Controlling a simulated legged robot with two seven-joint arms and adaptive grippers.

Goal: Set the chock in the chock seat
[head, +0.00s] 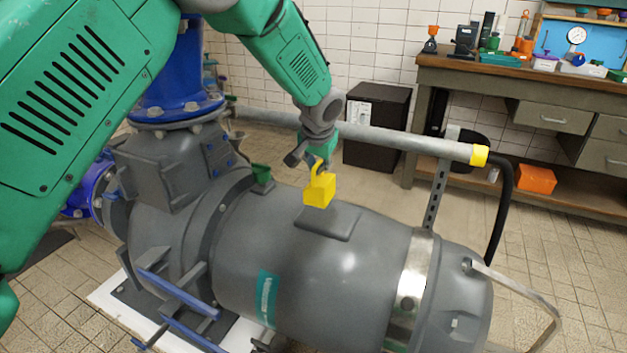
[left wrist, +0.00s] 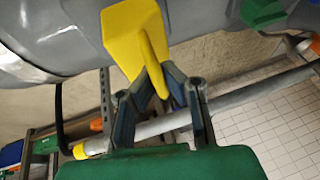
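My left gripper (head: 316,162) is shut on that handle from above. In the left wrist view the fingers (left wrist: 163,92) close around the handle, and the chock (left wrist: 125,38) hangs beyond them. In the head view the chock appears just above or at the far edge of a dark rectangular pad (head: 328,223) on top of the grey pump motor; I cannot tell whether they touch. No part is clearly marked as the chock seat. My right gripper is not in view.
The large grey motor (head: 300,270) fills the middle. A grey rail with a yellow end (head: 478,155) runs behind it, on a slotted post (head: 437,195). A small green block (head: 261,175) sits left of the chock. A workbench (head: 520,75) stands at the back right.

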